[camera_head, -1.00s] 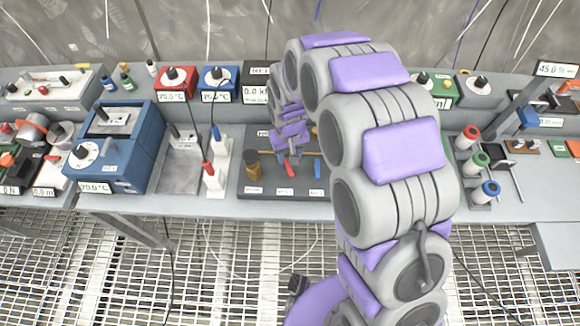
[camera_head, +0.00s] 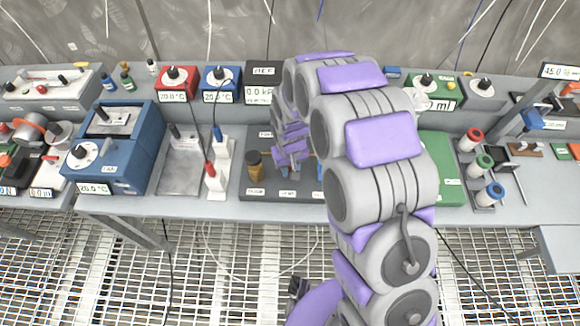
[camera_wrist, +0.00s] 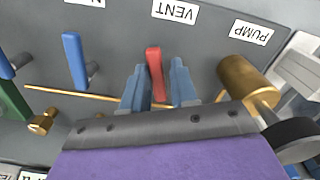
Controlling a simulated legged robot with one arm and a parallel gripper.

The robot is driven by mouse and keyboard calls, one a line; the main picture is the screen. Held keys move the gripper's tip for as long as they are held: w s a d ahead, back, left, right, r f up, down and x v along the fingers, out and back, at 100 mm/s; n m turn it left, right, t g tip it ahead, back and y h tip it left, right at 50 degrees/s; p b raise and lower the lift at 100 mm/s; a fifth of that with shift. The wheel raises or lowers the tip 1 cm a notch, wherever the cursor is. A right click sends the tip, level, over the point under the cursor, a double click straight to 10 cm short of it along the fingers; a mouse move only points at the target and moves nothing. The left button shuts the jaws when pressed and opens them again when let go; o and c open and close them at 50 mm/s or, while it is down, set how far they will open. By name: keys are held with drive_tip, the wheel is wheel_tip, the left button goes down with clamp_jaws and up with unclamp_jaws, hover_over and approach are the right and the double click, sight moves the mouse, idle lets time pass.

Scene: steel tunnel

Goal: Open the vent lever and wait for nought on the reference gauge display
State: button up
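The red vent lever (camera_wrist: 155,72) stands under the VENT label (camera_wrist: 175,11) in the wrist view. It crosses a thin brass pipe (camera_wrist: 75,95). My gripper (camera_wrist: 158,85) is open, with one blue-grey finger on each side of the red lever. I cannot tell whether either finger touches it. In the head view my gripper (camera_head: 290,167) is over the valve panel (camera_head: 250,187), and it hides the red lever there. The reference gauge (camera_head: 263,74) is a black box marked REF. Its display (camera_head: 258,94) reads 0.0 kP, with its right end hidden by my arm.
A blue lever (camera_wrist: 75,60) stands left of the red one in the wrist view. A brass pump cylinder (camera_wrist: 246,83) is close on the right. Red (camera_head: 177,83) and blue (camera_head: 220,84) dial boxes stand behind the panel. My arm hides the bench's middle right.

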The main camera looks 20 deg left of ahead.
drive_tip(key=shift+d+r, duration=0.1)
drive_tip(key=shift+d, duration=0.35)
clamp_jaws()
drive_tip(key=shift+a, duration=0.1)
drive_tip(key=m+p, duration=0.1)
drive_tip(key=m, duration=0.1)
drive_tip(key=shift+s+a+r+m+p, duration=0.1)
drive_tip(key=shift+s+a+m+p, duration=0.1)
drive_tip(key=shift+a+m+p, duration=0.45)
drive_tip(key=shift+m, duration=0.65)
drive_tip(key=shift+o, duration=1.8)
unclamp_jaws()
drive_tip(key=shift+s, duration=0.1)
wheel_tip(320, 180, up, 17)
drive_tip(key=p, duration=0.2)
